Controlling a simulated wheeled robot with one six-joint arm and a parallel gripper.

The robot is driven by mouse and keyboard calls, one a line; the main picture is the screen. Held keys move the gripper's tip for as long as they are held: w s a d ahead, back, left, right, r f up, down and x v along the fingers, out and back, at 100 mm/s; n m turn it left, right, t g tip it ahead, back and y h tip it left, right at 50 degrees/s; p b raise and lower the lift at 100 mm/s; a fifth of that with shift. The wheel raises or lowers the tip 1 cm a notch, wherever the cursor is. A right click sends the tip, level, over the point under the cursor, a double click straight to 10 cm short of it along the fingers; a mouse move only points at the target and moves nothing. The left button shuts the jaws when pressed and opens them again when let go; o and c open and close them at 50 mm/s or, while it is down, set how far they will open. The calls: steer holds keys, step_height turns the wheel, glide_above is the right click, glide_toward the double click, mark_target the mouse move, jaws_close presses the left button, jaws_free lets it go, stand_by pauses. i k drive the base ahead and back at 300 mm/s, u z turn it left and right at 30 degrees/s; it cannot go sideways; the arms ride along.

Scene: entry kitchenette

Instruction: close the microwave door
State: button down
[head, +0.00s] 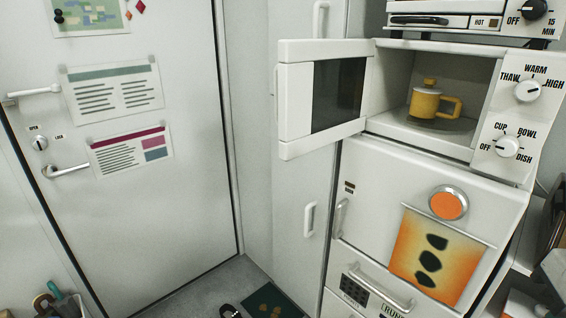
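The white microwave (385,134) stands on a white cabinet at the right of the head view. Its door (293,100) is open, swung out to the left, with its dark window panel facing the room. A yellow mug (424,104) with a lid and a handle on its right stands inside the cavity on a round plate. Two dials, the upper dial (527,90) and the lower dial (507,146), are on the panel right of the opening. My gripper is not in view.
A toaster oven (450,20) sits above the microwave. A cabinet door below bears an orange poster (440,258) and an orange disc (448,203). A tall white cupboard (290,215) stands behind the open door. Shelving edges the right side. Floor shows at lower centre.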

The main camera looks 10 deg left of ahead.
mark_target(322, 103)
steer(key=k, duration=0.95)
steer(key=u, duration=0.8)
steer(key=i, duration=1.45)
steer(key=z, duration=0.2)
